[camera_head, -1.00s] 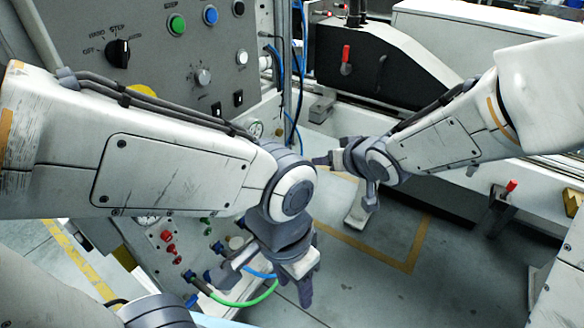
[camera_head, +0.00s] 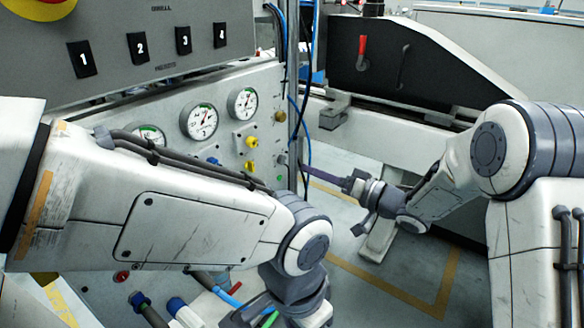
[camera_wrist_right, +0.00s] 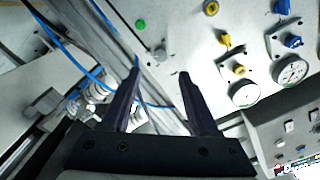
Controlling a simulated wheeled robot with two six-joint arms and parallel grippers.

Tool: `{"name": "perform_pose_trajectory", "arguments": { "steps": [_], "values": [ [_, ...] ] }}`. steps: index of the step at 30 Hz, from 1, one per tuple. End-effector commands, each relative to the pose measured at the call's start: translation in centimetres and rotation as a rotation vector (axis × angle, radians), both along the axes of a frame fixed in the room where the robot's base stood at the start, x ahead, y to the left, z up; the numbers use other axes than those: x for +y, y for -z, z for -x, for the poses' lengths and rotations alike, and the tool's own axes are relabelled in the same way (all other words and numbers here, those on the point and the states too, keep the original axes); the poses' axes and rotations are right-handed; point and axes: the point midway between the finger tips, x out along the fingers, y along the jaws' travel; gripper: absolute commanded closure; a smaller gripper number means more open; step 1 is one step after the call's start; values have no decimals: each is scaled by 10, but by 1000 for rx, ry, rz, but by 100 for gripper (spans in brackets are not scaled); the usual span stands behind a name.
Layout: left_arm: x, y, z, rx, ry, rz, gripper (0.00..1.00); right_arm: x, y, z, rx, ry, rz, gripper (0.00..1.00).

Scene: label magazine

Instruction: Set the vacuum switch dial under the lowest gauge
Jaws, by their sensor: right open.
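Three round gauges sit on the light panel in the head view: the right one (camera_head: 242,103), the middle one (camera_head: 199,122) and the left one (camera_head: 150,135), lowest in the picture and partly hidden by my left arm. Yellow knobs (camera_head: 251,166) and a blue knob (camera_head: 212,161) sit below the gauges. I cannot tell which is the vacuum switch dial. My right gripper (camera_head: 318,174) is open and empty, right of the panel edge. The right wrist view shows its fingers (camera_wrist_right: 160,72) apart, with yellow knobs (camera_wrist_right: 240,70) and gauges (camera_wrist_right: 292,72) to the right. My left gripper is mostly cut off at the bottom.
A grey box with numbered switches (camera_head: 140,47) is above the gauges. Blue hoses (camera_head: 299,135) hang at the panel's right edge, close to my right gripper. A black machine guard with a red handle (camera_head: 362,46) stands behind. Marked floor (camera_head: 400,275) is open at lower right.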

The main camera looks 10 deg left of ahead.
Motion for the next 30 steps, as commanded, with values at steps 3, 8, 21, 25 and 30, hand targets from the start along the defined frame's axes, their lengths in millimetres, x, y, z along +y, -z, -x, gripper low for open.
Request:
{"name": "perform_pose_trajectory", "arguments": {
  "steps": [3,8,21,25,30],
  "values": [
    [0,7,0,0,0,0,50,25,2,-8,-3,-5,1,39],
    [0,12,0,0,0,0,50,50,2,-19,-3,-3,1,39],
    [0,16,0,0,0,0,50,70,0,-30,0,5,2,39],
    [0,15,0,0,0,0,50,70,0,-30,0,5,2,47],
    [0,15,0,0,0,0,50,70,0,-30,0,5,2,100]
  ]
}}
